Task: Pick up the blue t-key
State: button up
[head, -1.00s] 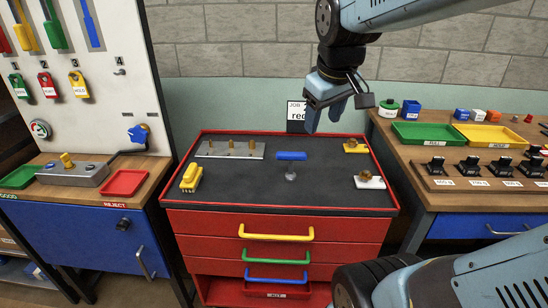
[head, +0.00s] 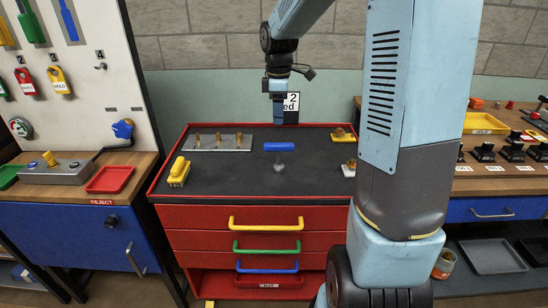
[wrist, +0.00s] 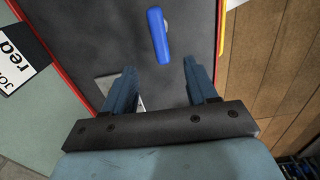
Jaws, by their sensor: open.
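The blue t-key (head: 279,147) stands near the middle of the black-topped red cabinet (head: 220,174). Its blue crossbar sits on a pale stem and base. My gripper (head: 278,116) hangs above the cabinet's back part, behind the t-key and apart from it. In the wrist view my gripper (wrist: 167,80) is open with nothing between its fingers. The blue crossbar (wrist: 158,36) shows there beyond the fingertips, roughly in line with the gap.
A metal plate with several brass pegs (head: 218,141) lies at the back left of the top. A yellow brush-like block (head: 179,172) lies at the left. A yellow piece with a brass knob (head: 343,135) is at the back right. My arm hides part of the right side.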

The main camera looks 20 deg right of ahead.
aim_at(279, 143)
jog(key=f, duration=1.4)
jog(key=shift+w+d+f, duration=0.1)
jog(key=shift+w+d, duration=0.1)
grip_shut()
